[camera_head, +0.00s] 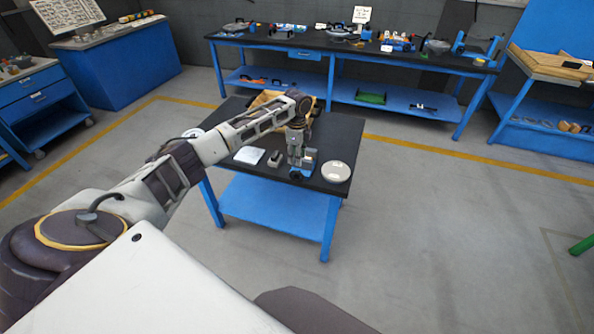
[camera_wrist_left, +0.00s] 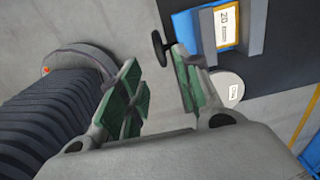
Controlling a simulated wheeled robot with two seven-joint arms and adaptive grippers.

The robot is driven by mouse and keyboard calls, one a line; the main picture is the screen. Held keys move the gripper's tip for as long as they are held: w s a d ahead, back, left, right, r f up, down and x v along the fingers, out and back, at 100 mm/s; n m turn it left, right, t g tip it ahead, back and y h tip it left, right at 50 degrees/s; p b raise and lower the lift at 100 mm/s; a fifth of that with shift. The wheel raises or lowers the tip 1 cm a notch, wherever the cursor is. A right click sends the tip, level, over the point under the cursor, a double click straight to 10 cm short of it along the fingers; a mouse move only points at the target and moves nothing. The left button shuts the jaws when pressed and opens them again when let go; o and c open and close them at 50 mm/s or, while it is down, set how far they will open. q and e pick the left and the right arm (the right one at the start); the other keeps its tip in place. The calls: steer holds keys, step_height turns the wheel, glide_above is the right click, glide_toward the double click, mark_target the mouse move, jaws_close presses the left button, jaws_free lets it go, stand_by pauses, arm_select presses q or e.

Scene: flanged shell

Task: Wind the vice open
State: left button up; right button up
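The vice (camera_head: 302,171), blue with grey jaws, stands near the front edge of the black-topped table in the head view. The left wrist view shows its blue body with a grey jaw and a yellow-edged label marked 20 (camera_wrist_left: 228,25). Its black handle (camera_wrist_left: 160,48) sticks out to the left of the body. My left gripper (camera_wrist_left: 157,66) has green pads and its fingers are apart, with nothing between them. The handle appears at or just beyond the fingertips; I cannot tell whether they touch. In the head view my left gripper (camera_head: 294,148) partly covers the vice. My right gripper is not in view.
A pale round disc (camera_head: 336,172) lies right of the vice. A white sheet (camera_head: 249,155) and a small dark block (camera_head: 274,159) lie left of it. A wooden tray (camera_head: 265,98) is behind my arm. A cluttered long bench (camera_head: 350,47) stands at the back.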

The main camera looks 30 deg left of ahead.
mark_target(298, 175)
arm_select(q)
steer(key=shift+f, duration=4.05)
steer(key=shift+c, duration=0.3)
jaws_close()
